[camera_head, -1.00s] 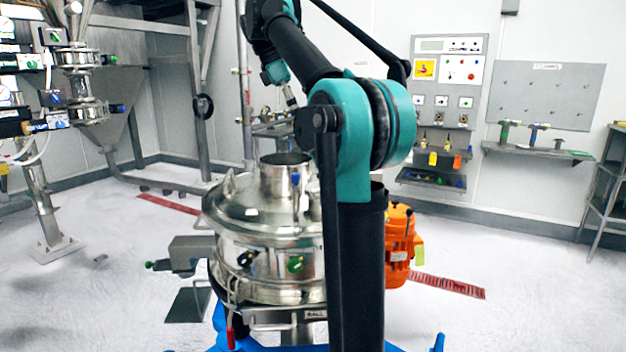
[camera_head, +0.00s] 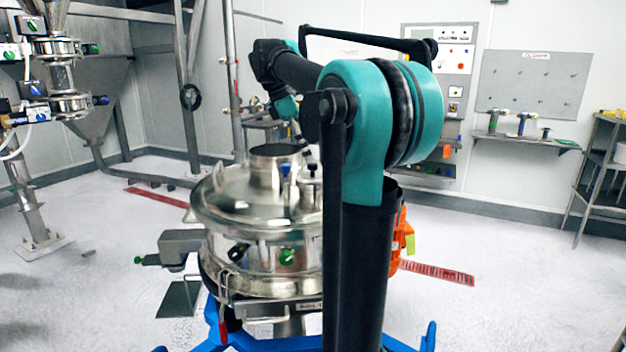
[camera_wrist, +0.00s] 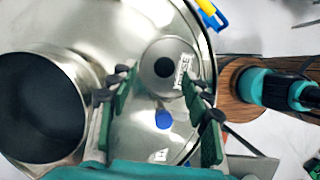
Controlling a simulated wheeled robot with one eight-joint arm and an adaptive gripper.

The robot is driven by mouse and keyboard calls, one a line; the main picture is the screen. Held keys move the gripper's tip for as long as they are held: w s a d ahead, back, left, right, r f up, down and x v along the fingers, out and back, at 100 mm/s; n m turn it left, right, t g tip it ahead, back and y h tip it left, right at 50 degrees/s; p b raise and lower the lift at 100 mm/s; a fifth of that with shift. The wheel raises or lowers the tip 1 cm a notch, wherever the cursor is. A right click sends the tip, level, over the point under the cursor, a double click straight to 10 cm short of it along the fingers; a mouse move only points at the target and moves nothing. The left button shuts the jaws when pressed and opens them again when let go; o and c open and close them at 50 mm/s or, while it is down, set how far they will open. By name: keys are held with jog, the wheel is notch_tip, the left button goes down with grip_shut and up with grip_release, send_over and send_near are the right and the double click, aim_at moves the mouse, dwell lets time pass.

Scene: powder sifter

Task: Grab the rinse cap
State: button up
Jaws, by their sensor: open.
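The rinse cap (camera_wrist: 142,78) looks like a round metal disc with a black centre and a small white label, on the shiny sifter lid (camera_wrist: 120,25). In the wrist view, my gripper (camera_wrist: 157,77) is open, with one green-padded finger on each side of the cap. It holds nothing, and I cannot tell its height above the cap. In the head view, a small black-topped fitting (camera_head: 312,171) on the lid, partly behind my arm, is probably this cap. My gripper is not clearly visible there.
A wide open inlet (camera_wrist: 38,108) stands left of the cap; it also shows in the head view (camera_head: 277,162). A blue knob (camera_wrist: 163,119) sits close below the cap. An orange motor (camera_head: 398,240) is at the sifter's right.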

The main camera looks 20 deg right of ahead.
aim_at(312, 164)
jog(key=x, duration=0.5)
jog(key=shift+s+a, duration=0.1)
jog(key=shift+s, duration=0.25)
grip_shut()
